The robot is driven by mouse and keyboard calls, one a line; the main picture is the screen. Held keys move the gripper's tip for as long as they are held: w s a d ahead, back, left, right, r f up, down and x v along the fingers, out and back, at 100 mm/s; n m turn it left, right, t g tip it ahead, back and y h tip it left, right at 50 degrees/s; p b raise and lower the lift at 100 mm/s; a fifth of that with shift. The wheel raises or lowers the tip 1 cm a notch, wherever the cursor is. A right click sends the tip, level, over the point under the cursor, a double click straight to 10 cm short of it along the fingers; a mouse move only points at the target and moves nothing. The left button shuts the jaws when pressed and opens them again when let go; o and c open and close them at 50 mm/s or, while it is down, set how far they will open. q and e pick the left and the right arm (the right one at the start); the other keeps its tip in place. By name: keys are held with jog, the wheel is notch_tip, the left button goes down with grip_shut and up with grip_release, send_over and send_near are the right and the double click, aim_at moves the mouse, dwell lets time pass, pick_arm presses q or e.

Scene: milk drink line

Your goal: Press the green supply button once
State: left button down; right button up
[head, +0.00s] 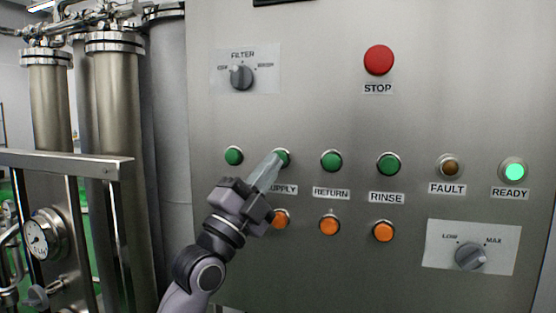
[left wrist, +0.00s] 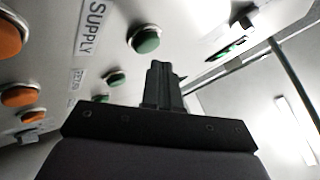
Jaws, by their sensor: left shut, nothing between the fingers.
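The green supply button (head: 284,157) is in the upper button row, above the SUPPLY label, partly hidden behind my fingertips in the head view. In the left wrist view a green button (left wrist: 145,39) stands beside the SUPPLY label (left wrist: 90,28). My left gripper (head: 274,161) is shut and empty, its fingers slanting up to the right with the tips at the left side of the supply button. In the left wrist view the shut fingers (left wrist: 160,72) appear below and right of that button. I cannot tell whether they touch it. My right gripper is not in view.
Other green buttons (head: 331,160) flank the supply button, with orange buttons (head: 329,225) below. A red STOP button (head: 378,60) and FILTER knob (head: 241,77) are higher up. The READY lamp (head: 514,171) glows green; the FAULT lamp (head: 450,167) looks unlit. A metal rail (head: 65,163) is at left.

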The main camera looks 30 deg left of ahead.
pick_arm(q)
jog(key=shift+w+y, duration=0.15)
jog(key=shift+y, duration=0.15)
jog(key=shift+w+a, duration=0.1)
jog(key=shift+w, duration=0.15)
jog(key=shift+w+a, duration=0.1)
jog(key=shift+w, duration=0.3)
dwell(1.0)
jog(key=shift+s, duration=0.1)
jog(key=shift+s+d, duration=0.2)
jog(key=shift+s, duration=0.5)
jog(key=shift+s+d+p, duration=0.2)
jog(key=shift+s, duration=0.6)
jog(key=shift+s+d+p, duration=0.15)
jog(key=shift+s+d, duration=0.05)
jog(key=shift+s, duration=0.65)
jog(key=shift+s+d+p, duration=0.2)
jog(key=shift+s, duration=0.6)
